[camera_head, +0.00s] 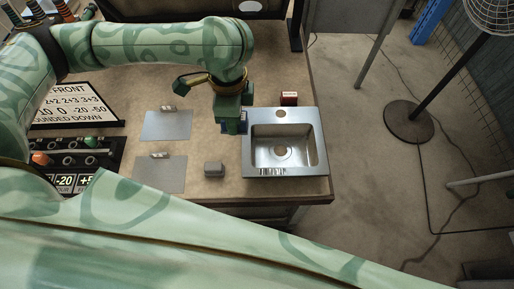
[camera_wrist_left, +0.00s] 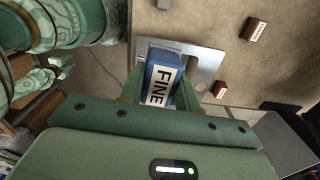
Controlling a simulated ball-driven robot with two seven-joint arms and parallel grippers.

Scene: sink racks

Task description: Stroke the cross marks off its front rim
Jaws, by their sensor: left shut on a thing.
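The steel sink (camera_head: 318,142) is set in the worktop near its right edge. A row of small dark marks (camera_head: 273,171) shows on its front rim; their shapes are too small to read. My left gripper (camera_head: 233,124) is at the sink's left edge, near the back-left corner. It is shut on a blue block lettered FINE (camera_wrist_left: 158,80), seen best in the left wrist view. There the block overlaps the sink's steel (camera_wrist_left: 207,62); whether it touches cannot be told. In the head view the gripper mostly hides the block. My right gripper is not in view.
A grey block (camera_head: 213,169) lies left of the sink's front corner. A small red block (camera_head: 289,98) stands behind the sink. Two grey plates (camera_head: 166,128) (camera_head: 160,176) lie to the left. A dark slotted rack (camera_head: 72,158) and a sign (camera_head: 75,100) are farther left.

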